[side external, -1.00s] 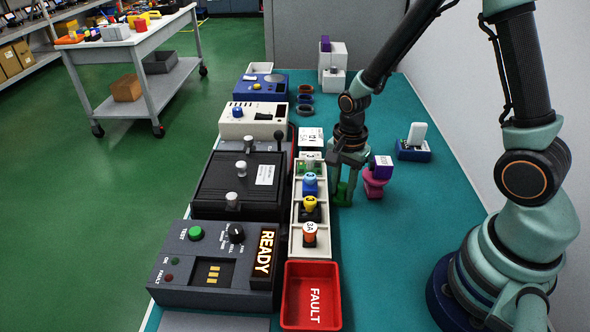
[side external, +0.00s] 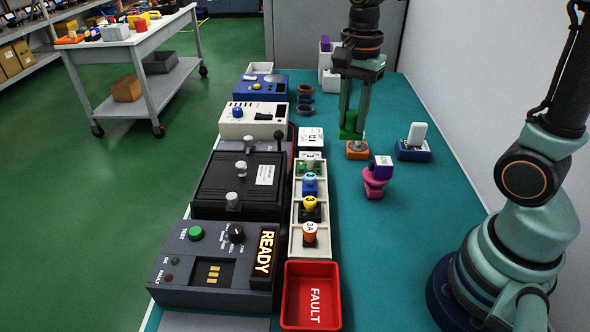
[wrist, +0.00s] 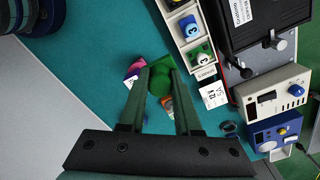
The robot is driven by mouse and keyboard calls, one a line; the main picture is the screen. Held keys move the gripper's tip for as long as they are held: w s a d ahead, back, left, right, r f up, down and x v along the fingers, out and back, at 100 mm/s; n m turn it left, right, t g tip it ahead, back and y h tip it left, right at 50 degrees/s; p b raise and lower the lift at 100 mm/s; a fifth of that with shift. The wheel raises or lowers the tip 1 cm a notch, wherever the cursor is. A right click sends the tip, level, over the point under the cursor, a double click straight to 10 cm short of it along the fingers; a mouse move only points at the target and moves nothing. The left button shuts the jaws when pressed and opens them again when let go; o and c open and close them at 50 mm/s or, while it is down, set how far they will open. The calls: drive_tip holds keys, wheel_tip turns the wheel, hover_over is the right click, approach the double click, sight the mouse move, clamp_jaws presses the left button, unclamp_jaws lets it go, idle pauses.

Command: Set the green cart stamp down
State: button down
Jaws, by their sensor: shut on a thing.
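My gripper (side external: 353,120) is shut on the green cart stamp (side external: 348,130) and points down over the teal bench. The stamp shows as a dark green shape between the fingertips, and also in the wrist view (wrist: 161,82). In the side view it appears just behind and left of an orange block (side external: 357,154) with a grey top. I cannot tell whether its base touches the bench. My fingers hide part of it.
A pink stand with a purple block (side external: 376,178) is nearer the camera. A blue holder with a white piece (side external: 413,148) is to the right. A cream rack (side external: 296,240) with several coloured stamps and a red FAULT bin (side external: 312,296) are left. Bare teal bench lies right of the rack.

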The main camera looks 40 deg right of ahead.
drive_tip(key=shift+r+n, duration=0.3)
drive_tip(key=shift+r, duration=0.2)
drive_tip(key=n, duration=0.2)
drive_tip(key=f+n, duration=0.1)
drive_tip(key=n, duration=0.3)
drive_tip(key=shift+s+a+f, duration=0.1)
drive_tip(key=shift+a+f, duration=0.05)
drive_tip(key=shift+a, duration=0.25)
drive_tip(key=n, duration=0.3)
drive_tip(key=f+n, duration=0.1)
drive_tip(key=n, duration=0.1)
drive_tip(key=shift+a+f, duration=0.1)
drive_tip(key=shift+a, duration=0.15)
drive_tip(key=n, duration=0.4)
drive_tip(key=shift+s+a+f, duration=0.1)
drive_tip(key=shift+a+f, duration=0.1)
drive_tip(key=shift+f, duration=0.2)
drive_tip(key=r, duration=0.1)
drive_tip(key=d+r+n, duration=0.1)
drive_tip(key=r+n, duration=0.1)
drive_tip(key=shift+w+d+r, duration=0.15)
drive_tip(key=shift+w+d, duration=0.05)
drive_tip(key=shift+d, duration=0.1)
drive_tip(key=shift+n, duration=0.3)
wheel_tip(320, 180, down, 20)
drive_tip(key=shift+r, duration=0.25)
drive_tip(key=shift+f, duration=0.1)
